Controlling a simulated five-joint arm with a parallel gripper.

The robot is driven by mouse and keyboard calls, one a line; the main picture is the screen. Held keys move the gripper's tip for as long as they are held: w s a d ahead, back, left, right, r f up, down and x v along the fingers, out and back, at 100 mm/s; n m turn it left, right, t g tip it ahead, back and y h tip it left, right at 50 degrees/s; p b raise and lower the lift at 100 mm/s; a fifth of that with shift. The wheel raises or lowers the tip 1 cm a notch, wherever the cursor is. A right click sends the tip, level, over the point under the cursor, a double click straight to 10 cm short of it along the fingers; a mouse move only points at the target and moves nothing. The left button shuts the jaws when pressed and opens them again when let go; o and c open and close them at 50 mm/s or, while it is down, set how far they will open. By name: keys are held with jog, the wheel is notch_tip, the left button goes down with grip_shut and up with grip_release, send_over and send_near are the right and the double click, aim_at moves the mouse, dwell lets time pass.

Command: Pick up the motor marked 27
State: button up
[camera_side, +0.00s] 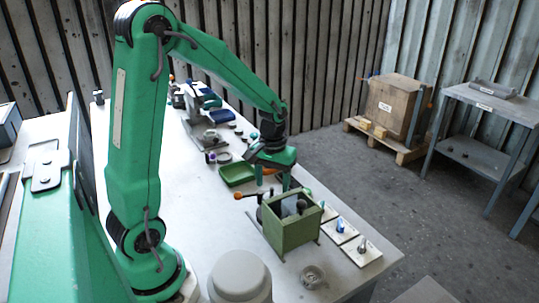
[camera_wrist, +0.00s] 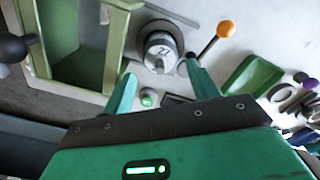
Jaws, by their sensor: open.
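The motor marked 27 (camera_wrist: 160,50) is a grey-white cylinder with a dark rim, seen end-on in the wrist view, with the number on its face. It stands beside the green housing box (camera_wrist: 118,50). My gripper (camera_wrist: 161,72) is open, its two green fingers apart, with the motor just beyond the fingertips and roughly between them in the picture. No contact shows. In the side view my gripper (camera_side: 270,178) hangs over the table just behind the green box (camera_side: 290,237). I cannot make out the motor clearly there.
A lever with an orange knob (camera_wrist: 226,29) stands close to the motor's right. A green tray (camera_wrist: 252,82) lies farther right. A dark ball knob (camera_wrist: 12,46) is at the far left. Small parts on white plates (camera_side: 341,229) line the table's right edge. A round dish (camera_side: 312,276) sits in front.

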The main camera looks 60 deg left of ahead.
jog(key=shift+f, duration=0.8)
jog(key=shift+s+f, duration=0.1)
jog(key=shift+f, duration=2.5)
jog(key=shift+r, duration=0.1)
jog(key=c, duration=1.1)
jog(key=shift+r, duration=0.15)
jog(key=shift+r, duration=4.85)
